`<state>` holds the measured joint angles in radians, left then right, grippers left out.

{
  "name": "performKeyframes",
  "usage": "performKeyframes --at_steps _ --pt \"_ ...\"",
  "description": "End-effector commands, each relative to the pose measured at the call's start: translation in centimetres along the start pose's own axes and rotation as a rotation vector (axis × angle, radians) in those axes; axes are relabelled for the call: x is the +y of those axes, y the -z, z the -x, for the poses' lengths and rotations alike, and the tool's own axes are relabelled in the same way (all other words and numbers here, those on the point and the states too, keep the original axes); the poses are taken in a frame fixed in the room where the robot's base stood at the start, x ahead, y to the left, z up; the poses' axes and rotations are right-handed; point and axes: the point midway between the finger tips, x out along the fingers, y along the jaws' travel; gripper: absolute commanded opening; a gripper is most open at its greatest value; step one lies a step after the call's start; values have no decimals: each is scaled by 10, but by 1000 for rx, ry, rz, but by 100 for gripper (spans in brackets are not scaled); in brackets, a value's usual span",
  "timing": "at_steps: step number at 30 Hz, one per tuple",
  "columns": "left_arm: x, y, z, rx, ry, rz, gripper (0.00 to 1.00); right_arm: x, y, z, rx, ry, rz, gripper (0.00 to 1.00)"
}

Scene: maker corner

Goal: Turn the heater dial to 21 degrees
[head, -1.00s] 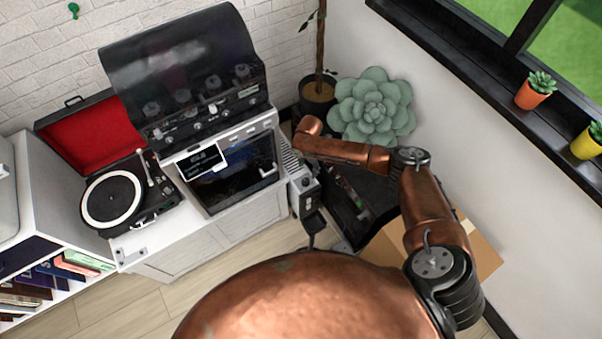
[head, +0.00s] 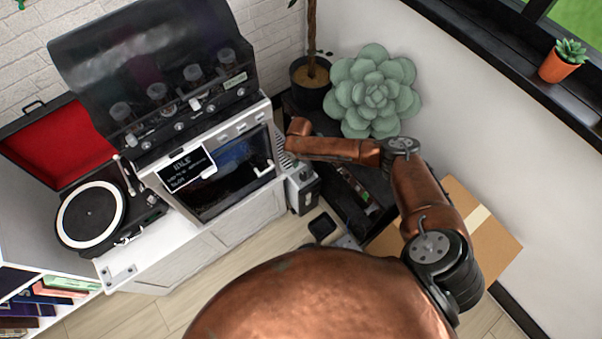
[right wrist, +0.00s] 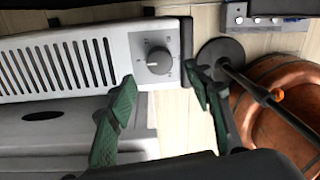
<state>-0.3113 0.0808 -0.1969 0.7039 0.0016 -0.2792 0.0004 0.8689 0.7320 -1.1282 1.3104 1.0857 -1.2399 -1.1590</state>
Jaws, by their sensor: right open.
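The heater (right wrist: 60,65) is a pale box with a slotted vent, seen in the right wrist view. Its round grey dial (right wrist: 158,60) is on the panel at its right end; the scale marks are too small to read. My right gripper (right wrist: 160,77) is open, with one green finger to the left of the dial and one to the right, both apart from it. Nothing is between the fingers. In the head view my right arm reaches toward the heater's place beside the counter, where its fingers are hard to make out. My left gripper is not in view.
A grill-like appliance (head: 165,75) and a turntable (head: 90,215) stand on the white counter left of my arm. A large succulent (head: 372,92) and a potted trunk (head: 311,75) are behind it. A cardboard box (head: 485,235) stands at right.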

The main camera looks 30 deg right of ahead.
Motion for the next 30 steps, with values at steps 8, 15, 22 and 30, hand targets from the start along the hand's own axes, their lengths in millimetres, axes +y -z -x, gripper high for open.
performKeyframes --at_steps 8,15,22,30 --pt "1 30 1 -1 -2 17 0 0 1 -42 0 4 2 47" --pt "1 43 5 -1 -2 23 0 2 2 -53 0 1 4 47" --pt "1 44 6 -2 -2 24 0 2 1 -53 -1 1 3 47" --pt "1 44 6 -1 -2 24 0 1 1 -53 0 1 3 31"
